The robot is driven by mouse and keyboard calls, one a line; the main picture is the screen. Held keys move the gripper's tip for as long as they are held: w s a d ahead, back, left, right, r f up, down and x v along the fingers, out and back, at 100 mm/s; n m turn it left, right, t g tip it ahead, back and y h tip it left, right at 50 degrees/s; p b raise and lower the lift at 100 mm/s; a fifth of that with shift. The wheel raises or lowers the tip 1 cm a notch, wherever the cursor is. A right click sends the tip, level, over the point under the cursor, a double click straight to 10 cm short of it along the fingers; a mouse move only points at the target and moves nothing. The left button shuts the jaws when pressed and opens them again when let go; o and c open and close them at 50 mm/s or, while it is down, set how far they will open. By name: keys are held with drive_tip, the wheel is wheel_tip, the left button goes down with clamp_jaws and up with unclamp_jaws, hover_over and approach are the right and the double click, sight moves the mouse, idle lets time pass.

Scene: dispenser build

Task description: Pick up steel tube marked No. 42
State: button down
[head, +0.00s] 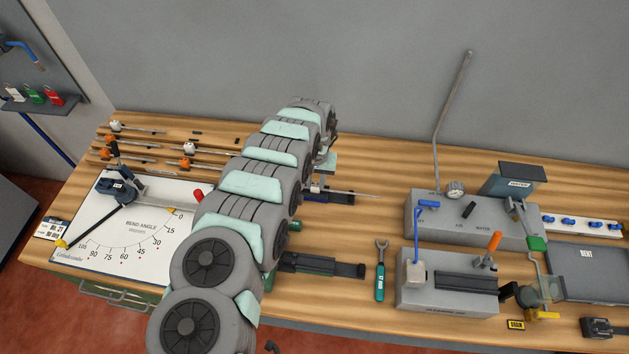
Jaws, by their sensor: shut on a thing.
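Several thin steel tubes with orange and white pieces on them, such as one tube (145,130), lie side by side at the back left of the bench. My gripper (325,170) is beyond my arm, near the middle of the bench, and mostly hidden by it. It is shut on a thin steel tube (358,193) whose right end sticks out to the right, over or close to a dark blue and black fixture (335,198). The held tube's left part is hidden behind my arm. No number can be read on any tube.
A white bend-angle board (90,245) with a bender lies at the left. A black slide fixture (320,265) and a green-handled wrench (381,272) lie mid-bench. Grey test boxes (420,225) with a tall bent pipe (452,100) and a dark tray (590,270) fill the right.

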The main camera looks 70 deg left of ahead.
sight(315, 184)
drive_tip(key=c, duration=1.1)
unclamp_jaws()
drive_tip(key=shift+o, duration=0.2)
drive_tip(key=shift+r, duration=0.1)
wheel_tip(315, 184, up, 11)
drive_tip(key=b, duration=0.1)
drive_tip(key=shift+f, duration=0.2)
